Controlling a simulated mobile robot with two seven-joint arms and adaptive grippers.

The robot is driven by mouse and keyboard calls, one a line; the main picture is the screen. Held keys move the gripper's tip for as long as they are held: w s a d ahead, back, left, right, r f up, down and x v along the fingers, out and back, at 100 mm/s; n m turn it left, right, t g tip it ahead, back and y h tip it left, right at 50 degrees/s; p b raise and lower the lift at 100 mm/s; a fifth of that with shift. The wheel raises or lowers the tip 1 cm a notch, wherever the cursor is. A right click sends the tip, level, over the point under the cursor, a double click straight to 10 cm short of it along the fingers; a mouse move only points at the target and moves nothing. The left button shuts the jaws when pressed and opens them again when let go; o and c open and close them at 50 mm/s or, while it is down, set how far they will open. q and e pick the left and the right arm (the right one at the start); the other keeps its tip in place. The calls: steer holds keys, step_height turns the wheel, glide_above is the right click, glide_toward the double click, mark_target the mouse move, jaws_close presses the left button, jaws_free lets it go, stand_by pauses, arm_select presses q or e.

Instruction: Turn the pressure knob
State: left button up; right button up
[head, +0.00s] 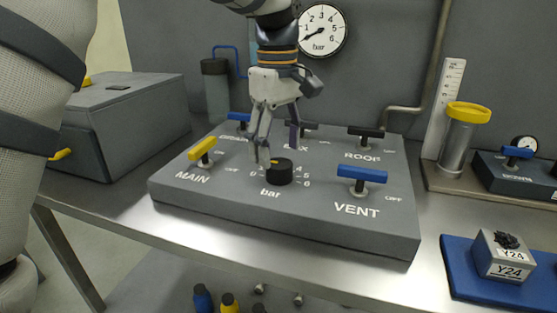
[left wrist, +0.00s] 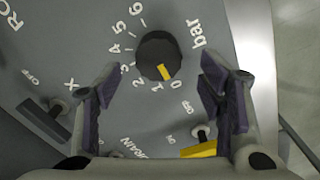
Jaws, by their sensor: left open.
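The pressure knob (head: 279,172) is a round black knob with a yellow mark, at the front middle of the grey turret plate (head: 225,206). In the left wrist view the knob (left wrist: 153,50) is upright in the picture's upper middle. Its yellow mark points toward the low-number end of the bar scale, near 0. My left gripper (head: 278,150) points down over the plate just behind and above the knob. In the wrist view its open fingers (left wrist: 160,88) stand apart on either side below the knob, with nothing between them. Contact with the knob cannot be told. My right gripper is out of view.
Nearby on the plate are a yellow MAIN handle (head: 202,148), a blue VENT handle (head: 362,174) and a black ROOF handle (head: 366,132). A pressure gauge (head: 322,26) hangs behind. A grey box (head: 130,110) stands left, a yellow-rimmed cylinder (head: 458,145) right.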

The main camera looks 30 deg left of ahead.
mark_target(280, 163)
arm_select(q)
step_height(280, 163, down, 4)
steer(key=shift+f, duration=0.1)
steer(key=shift+w, duration=0.1)
steer(key=c, duration=1.2)
steer(key=shift+o, duration=0.2)
steer(key=shift+m, duration=0.3)
steer(key=m, duration=1.1)
steer(key=shift+w+m, duration=0.1)
steer(key=shift+m, duration=0.2)
steer(key=m, duration=0.6)
steer(key=shift+d, duration=0.1)
steer(key=m, duration=0.5)
steer(key=shift+m, duration=0.5)
